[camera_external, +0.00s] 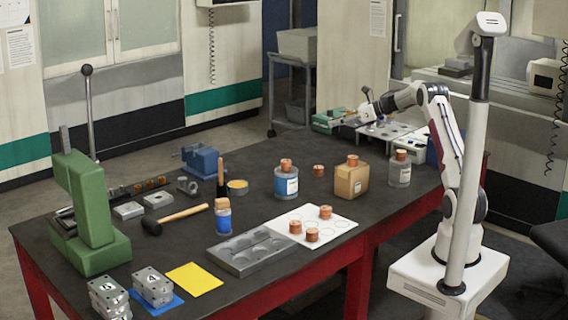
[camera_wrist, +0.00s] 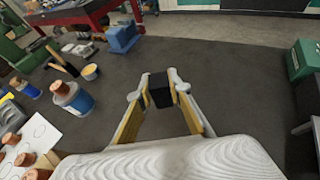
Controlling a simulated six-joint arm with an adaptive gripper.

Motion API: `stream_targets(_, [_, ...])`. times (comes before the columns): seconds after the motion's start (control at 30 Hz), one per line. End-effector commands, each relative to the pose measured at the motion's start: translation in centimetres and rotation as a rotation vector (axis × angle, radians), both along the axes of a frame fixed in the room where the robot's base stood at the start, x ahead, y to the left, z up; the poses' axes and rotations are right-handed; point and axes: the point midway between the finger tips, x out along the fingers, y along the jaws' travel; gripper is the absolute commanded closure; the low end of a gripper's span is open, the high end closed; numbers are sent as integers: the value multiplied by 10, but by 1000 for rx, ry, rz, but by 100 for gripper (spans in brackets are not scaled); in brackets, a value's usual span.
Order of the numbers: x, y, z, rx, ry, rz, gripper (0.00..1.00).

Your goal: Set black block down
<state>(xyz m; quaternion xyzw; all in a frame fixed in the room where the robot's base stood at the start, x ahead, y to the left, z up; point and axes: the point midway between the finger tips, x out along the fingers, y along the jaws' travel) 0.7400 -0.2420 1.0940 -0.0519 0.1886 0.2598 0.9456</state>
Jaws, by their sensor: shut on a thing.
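My gripper (camera_wrist: 160,92) is shut on a black block (camera_wrist: 160,90), seen in the wrist view with one finger on each side of it. The block looks dark and cube-like, and the dark bench top shows behind it. In the external view my gripper (camera_external: 370,106) is at the far right end of the bench, near a grey plate (camera_external: 388,130). The block is too small to make out there, and its height above the surface is not clear.
On the dark bench (camera_external: 260,205), a green box (camera_external: 327,121) stands by the gripper. Copper-topped containers, including a blue-labelled jar (camera_external: 286,182) and a tan box (camera_external: 350,182), stand nearer the middle. A white sheet (camera_external: 335,226) holds copper pieces. A green press (camera_external: 85,210) stands left.

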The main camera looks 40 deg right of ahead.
Motion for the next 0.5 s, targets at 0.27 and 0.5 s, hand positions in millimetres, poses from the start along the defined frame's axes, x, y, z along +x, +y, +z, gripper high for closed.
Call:
stream_targets(0.27, [-34,-77,1,0,-2,-101,100])
stream_targets(0.5, [-52,-110,-8,4,1,-146,100])
